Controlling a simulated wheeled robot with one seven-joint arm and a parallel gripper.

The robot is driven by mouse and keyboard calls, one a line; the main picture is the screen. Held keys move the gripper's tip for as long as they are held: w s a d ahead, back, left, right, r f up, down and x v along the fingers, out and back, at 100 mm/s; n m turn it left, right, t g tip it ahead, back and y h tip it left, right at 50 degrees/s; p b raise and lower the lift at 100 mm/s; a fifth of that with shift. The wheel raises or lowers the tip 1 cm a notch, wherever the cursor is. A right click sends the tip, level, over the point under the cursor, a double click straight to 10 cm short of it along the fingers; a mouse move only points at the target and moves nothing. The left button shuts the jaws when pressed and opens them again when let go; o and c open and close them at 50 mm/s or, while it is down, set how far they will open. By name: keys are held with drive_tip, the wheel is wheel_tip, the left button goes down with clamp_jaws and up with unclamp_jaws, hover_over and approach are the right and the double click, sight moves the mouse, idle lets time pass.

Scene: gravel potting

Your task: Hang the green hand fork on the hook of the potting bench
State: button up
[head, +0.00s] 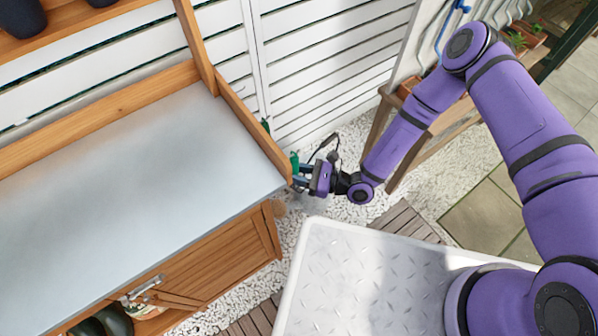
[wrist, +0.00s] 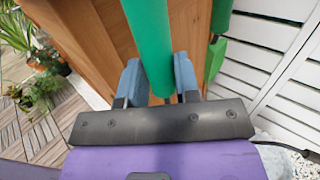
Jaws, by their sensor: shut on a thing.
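My gripper (head: 300,179) is at the right end of the potting bench (head: 130,185), just outside its wooden side board. In the wrist view, the blue fingers of my gripper (wrist: 157,82) are shut on the green handle of the hand fork (wrist: 150,35), close to the bench's wooden side (wrist: 82,35). A bit of the green fork (head: 294,160) shows above the fingers in the head view. Its tines are not visible. I cannot make out the hook or whether the fork touches it.
Another green item (wrist: 216,55) is beside the bench end, right of the held fork in the wrist view; it also shows small in the head view (head: 265,125). A white slatted wall (head: 310,55) stands behind. A wooden stand (head: 425,130) is to the right. White gravel covers the ground.

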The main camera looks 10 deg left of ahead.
idle(0.3)
drive_tip(key=o, duration=1.1)
drive_tip(key=shift+c, duration=0.2)
drive_tip(key=d, duration=1)
drive_tip(key=shift+d+f, duration=0.15)
drive_tip(key=shift+d, duration=0.25)
drive_tip(key=shift+w, duration=0.1)
